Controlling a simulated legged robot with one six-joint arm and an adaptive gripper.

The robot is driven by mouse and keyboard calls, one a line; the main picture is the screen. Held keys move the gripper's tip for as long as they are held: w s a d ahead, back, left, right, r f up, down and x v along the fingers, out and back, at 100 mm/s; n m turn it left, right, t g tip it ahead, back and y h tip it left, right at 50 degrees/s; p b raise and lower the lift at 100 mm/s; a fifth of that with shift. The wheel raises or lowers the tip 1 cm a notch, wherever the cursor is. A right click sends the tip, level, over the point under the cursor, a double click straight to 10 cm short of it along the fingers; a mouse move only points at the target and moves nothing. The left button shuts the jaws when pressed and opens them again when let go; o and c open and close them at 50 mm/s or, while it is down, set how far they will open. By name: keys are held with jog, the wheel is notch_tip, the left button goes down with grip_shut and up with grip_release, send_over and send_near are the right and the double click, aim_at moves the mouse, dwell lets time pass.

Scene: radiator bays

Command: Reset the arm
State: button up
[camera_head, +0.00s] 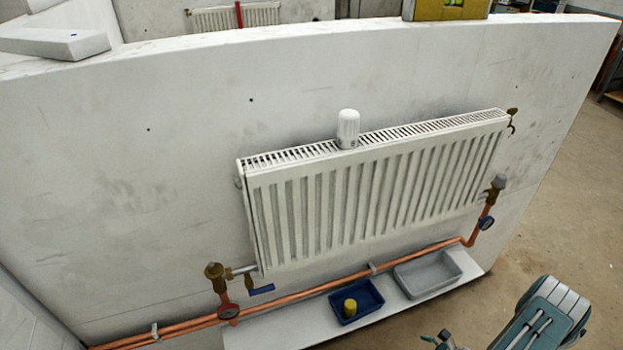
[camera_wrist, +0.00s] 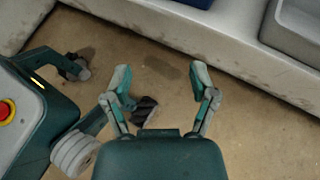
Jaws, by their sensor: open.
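My gripper (camera_wrist: 158,84) is open in the wrist view, its two fingers spread apart with nothing between them. It hangs over the brown floor, in front of a pale ledge. In the head view my arm shows at the lower right, and only a small part of the gripper (camera_head: 440,341) shows at the bottom edge. The gripper is apart from the radiator (camera_head: 375,195) and from the trays below it.
A white valve head (camera_head: 348,128) stands on the radiator's top. Copper pipes (camera_head: 330,286) with gauges run below. On the ledge (camera_head: 275,329) sit a blue tray (camera_head: 372,307) holding a yellow piece (camera_head: 350,307) and a grey tray (camera_head: 428,290).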

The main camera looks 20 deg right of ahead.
jog(key=w+a+r+n+g+y, duration=0.15)
jog(key=w+r+n, duration=0.25)
jog(key=r, duration=0.4)
jog(key=w+a+r+n+g, duration=0.1)
jog(key=w+r+n+g, duration=0.2)
jog(key=r, duration=0.5)
jog(key=w+a+r+n+g+h, duration=0.15)
jog(key=a+r+n, duration=0.3)
jog(key=r, duration=0.45)
jog(key=w+a+r+n+g, duration=0.2)
jog(key=w+a+r+n, duration=0.15)
jog(key=a+r, duration=0.35)
jog(key=s+a+r+n+h, duration=0.25)
jog(key=a+r+n, duration=0.2)
jog(key=r, duration=0.35)
jog(key=s+a+r+n+h, duration=0.1)
jog(key=s+a+r+n, duration=0.25)
jog(key=a+r, duration=0.3)
jog(key=s+a+r+n+t+h, duration=0.3)
jog(key=s+r+n, duration=0.3)
jog(key=s+r, duration=0.2)
jog(key=shift+s+a+r, duration=0.2)
jog(key=shift+s+a, duration=0.55)
jog(key=shift+s, duration=0.4)
